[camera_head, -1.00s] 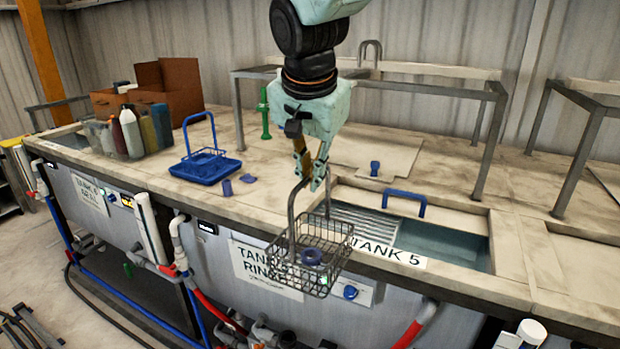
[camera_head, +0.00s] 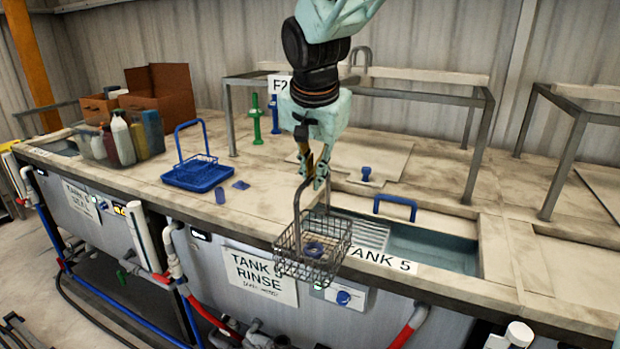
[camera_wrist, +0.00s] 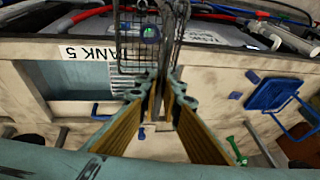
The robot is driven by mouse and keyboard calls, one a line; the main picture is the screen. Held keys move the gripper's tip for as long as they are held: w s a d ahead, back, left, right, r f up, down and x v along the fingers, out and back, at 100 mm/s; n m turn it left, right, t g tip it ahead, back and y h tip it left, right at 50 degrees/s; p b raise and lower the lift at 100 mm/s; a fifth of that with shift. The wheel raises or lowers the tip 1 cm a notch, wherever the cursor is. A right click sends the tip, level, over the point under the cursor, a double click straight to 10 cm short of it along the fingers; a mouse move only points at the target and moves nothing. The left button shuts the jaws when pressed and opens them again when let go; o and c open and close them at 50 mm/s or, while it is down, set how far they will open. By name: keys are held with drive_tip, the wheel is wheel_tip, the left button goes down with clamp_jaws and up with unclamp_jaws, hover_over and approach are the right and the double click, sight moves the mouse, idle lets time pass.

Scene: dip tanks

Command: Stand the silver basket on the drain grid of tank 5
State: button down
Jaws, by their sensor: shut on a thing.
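The silver wire basket (camera_head: 312,248) hangs upright by its tall handle from my gripper (camera_head: 313,178), which is shut on the handle. The basket is in front of the tank edge, left of the TANK 5 label. The drain grid (camera_head: 358,233) of tank 5 is a ribbed metal plate at the left of the tank opening, partly hidden behind the basket.
A blue handle (camera_head: 395,204) stands at the back rim of tank 5, beside the open water (camera_head: 435,248). A blue basket on a blue tray (camera_head: 198,176) stands to the left. A metal frame (camera_head: 480,150) rises behind the tank. Bottles (camera_head: 122,135) stand far left.

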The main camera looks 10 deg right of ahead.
drive_tip(key=shift+w+d+p, duration=2.85)
drive_tip(key=shift+w+d, duration=0.2)
drive_tip(key=shift+w, duration=2.1)
drive_tip(key=shift+w+d+p, duration=2.8)
drive_tip(key=shift+w+d, duration=0.25)
drive_tip(key=shift+w, duration=2.1)
wheel_tip(320, 180, down, 9)
drive_tip(key=b, duration=0.5)
drive_tip(key=shift+r+b, duration=0.15)
drive_tip(key=shift+b, duration=0.25)
drive_tip(key=shift+f+b, duration=0.4)
drive_tip(key=shift+f, duration=0.15)
drive_tip(key=c, duration=2.7)
unclamp_jaws()
drive_tip(key=shift+c, duration=0.2)
